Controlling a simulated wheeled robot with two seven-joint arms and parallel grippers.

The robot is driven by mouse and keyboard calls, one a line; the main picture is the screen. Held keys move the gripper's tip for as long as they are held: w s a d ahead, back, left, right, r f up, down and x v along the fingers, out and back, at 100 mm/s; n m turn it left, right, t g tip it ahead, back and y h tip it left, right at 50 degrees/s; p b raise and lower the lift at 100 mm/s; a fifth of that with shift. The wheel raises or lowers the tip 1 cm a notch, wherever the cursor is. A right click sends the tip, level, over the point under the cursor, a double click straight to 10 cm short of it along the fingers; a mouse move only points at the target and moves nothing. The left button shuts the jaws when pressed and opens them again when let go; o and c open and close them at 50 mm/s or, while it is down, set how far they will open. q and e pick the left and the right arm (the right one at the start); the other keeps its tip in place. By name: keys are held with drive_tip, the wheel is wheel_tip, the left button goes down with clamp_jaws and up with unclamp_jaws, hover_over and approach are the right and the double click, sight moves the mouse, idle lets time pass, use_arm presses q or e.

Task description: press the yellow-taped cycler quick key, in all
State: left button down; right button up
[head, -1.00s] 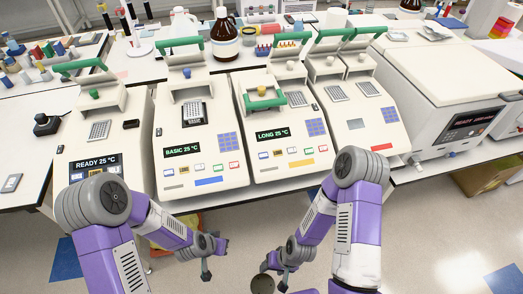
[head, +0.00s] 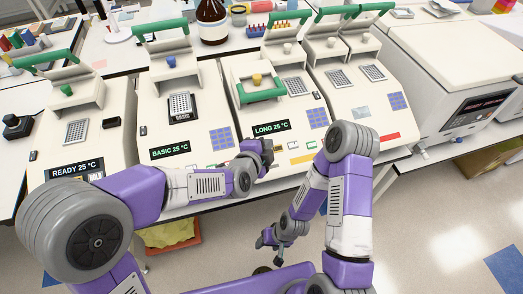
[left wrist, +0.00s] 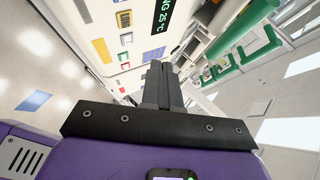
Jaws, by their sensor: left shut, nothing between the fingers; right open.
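The yellow-taped cycler (head: 246,106) is the third white machine from the left, with a green handle and a display (head: 271,127) reading LONG 25 °C. Its yellow tape (head: 302,159) shows at the front, below a row of small coloured keys; the tape also shows in the left wrist view (left wrist: 102,50). My left gripper (head: 266,151) is shut and empty, over the key row below the display and hiding some keys. In the left wrist view its fingers (left wrist: 162,82) point toward the panel; contact cannot be told. My right gripper (head: 268,240) is open, low in front of the bench.
The BASIC cycler (head: 157,104) stands to the left, and the READY cycler (head: 97,128) further left. A red-taped cycler (head: 352,92) stands to the right, then a large white machine (head: 440,75). A brown bottle (head: 211,22) stands behind. The floor in front is open.

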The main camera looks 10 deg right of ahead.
use_arm(q)
drive_tip(key=w+f+b, duration=0.1)
drive_tip(key=f+b, duration=0.1)
drive_tip(key=w+f+b, duration=0.1)
drive_tip(key=f+b, duration=0.1)
drive_tip(key=w+f+b, duration=0.1)
drive_tip(key=f+b, duration=0.1)
drive_tip(key=f, duration=0.1)
drive_tip(key=shift+b, duration=0.4)
drive_tip(key=shift+w+f+b, duration=0.4)
drive_tip(key=shift+f+b, duration=0.05)
drive_tip(key=shift+f, duration=0.15)
drive_tip(key=shift+f, duration=0.1)
idle(1.3)
drive_tip(key=shift+w+a+f+b, duration=0.1)
drive_tip(key=shift+w+f+b, duration=0.05)
drive_tip(key=shift+f+b, duration=0.15)
drive_tip(key=shift+w+f+b, duration=0.15)
drive_tip(key=shift+f+b, duration=0.15)
idle(0.6)
drive_tip(key=shift+r, duration=0.1)
drive_tip(key=shift+s+r+p, duration=0.3)
drive_tip(key=shift+r+p, duration=0.3)
drive_tip(key=shift+p, duration=0.05)
